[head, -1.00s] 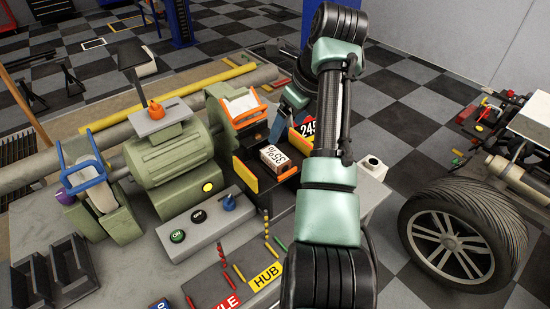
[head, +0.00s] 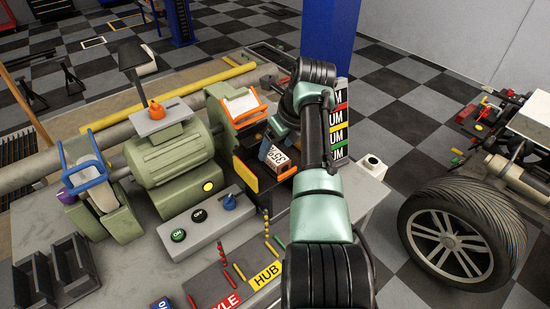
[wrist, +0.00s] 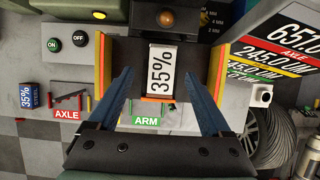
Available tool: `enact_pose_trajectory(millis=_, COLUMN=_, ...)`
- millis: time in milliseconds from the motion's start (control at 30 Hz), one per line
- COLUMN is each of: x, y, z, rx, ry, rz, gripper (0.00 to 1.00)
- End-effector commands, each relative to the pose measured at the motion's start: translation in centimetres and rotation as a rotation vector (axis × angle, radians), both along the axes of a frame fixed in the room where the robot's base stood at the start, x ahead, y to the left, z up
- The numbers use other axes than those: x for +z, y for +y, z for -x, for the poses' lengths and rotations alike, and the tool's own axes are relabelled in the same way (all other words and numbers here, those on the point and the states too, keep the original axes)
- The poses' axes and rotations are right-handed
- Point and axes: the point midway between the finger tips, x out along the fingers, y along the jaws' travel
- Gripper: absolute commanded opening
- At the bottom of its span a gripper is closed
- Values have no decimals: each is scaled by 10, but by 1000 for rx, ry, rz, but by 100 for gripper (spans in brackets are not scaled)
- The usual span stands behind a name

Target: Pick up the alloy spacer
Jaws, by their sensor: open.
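A small block with a white face marked 35% (head: 277,157), which I take to be the alloy spacer, stands in a black tray (wrist: 118,52) with yellow and orange side edges, beside the green grinder. The wrist view shows the block (wrist: 160,72) upright, with an orange strip at its lower end. My gripper (wrist: 156,74) is open, with one blue finger on each side of the block and visible gaps between. In the head view my gripper (head: 279,127) is just above and behind the block, partly hidden by my arm.
The green grinder (head: 170,160) stands left of the tray. A switch box (head: 205,218) and coloured pegs lie in front. A blue block marked 35% STEEL (wrist: 29,96) lies apart at left. A column of signs (head: 340,120) stands behind my arm. A wheel (head: 460,235) is at right.

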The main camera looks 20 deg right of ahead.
Motion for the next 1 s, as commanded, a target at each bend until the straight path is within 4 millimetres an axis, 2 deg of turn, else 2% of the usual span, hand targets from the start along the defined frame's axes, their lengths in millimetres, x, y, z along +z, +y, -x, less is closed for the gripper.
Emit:
enact_pose_trajectory(millis=233, x=-22, y=2, z=-12, rx=1, ry=2, rz=-1, gripper=82)
enact_pose_trajectory(millis=400, x=-30, y=4, z=-15, rx=1, ry=0, rz=0, gripper=82)
enact_pose_trajectory(millis=1000, x=-33, y=4, z=-16, rx=1, ry=-1, rz=-1, gripper=82)
